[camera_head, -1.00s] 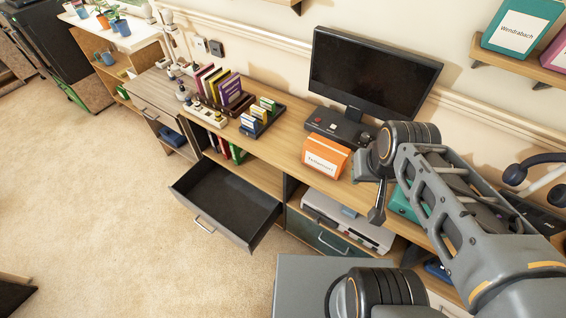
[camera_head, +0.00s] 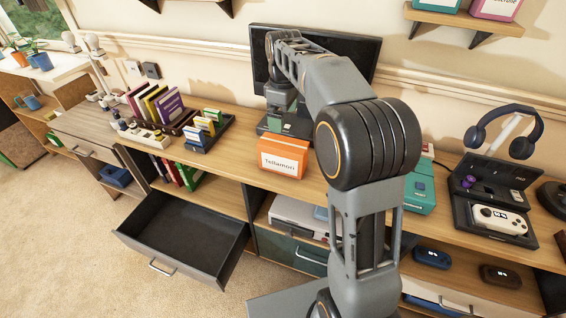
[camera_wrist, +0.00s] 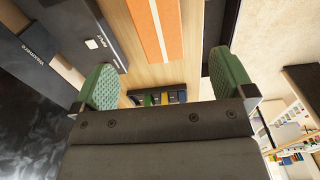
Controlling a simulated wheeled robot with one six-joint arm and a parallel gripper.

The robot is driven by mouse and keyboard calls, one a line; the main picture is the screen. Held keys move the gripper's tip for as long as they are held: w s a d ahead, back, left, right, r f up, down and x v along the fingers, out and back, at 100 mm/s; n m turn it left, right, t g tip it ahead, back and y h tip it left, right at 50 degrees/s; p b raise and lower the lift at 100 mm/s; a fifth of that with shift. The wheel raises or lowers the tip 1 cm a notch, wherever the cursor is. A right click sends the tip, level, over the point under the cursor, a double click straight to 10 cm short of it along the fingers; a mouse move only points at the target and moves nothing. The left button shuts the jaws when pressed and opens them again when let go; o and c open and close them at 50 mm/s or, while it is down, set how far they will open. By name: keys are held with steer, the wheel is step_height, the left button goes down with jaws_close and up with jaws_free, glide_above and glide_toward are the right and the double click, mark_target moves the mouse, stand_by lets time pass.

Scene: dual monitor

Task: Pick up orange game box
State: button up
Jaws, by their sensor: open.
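The orange game box (camera_head: 283,157) stands near the front edge of the wooden desk, with a white label facing me. In the wrist view an orange surface with a pale stripe (camera_wrist: 152,25), apparently this box, lies at the top, beyond and between the fingers. My gripper (camera_wrist: 160,82) is open, its two green pads wide apart with nothing between them. In the head view my forearm reaches in front of the monitor, left of my large elbow joint. The gripper end is small there, behind the box, and hard to make out.
The monitor (camera_head: 330,55) stands behind the box. A rack of small game cases (camera_head: 208,131) is to the left. A teal box (camera_head: 420,190) and an open black case (camera_head: 490,205) are to the right. An open drawer (camera_head: 185,240) sticks out below the desk.

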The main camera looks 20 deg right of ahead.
mark_target(283, 143)
steer(key=f+b, duration=0.1)
steer(key=f, duration=0.3)
steer(key=f+b, duration=0.1)
steer(key=f, duration=0.4)
steer(key=f+b, duration=0.1)
steer(key=f, duration=0.4)
steer(key=shift+w, duration=0.25)
steer(key=c, duration=1)
steer(key=shift+c, duration=0.4)
steer(key=shift+r, duration=0.15)
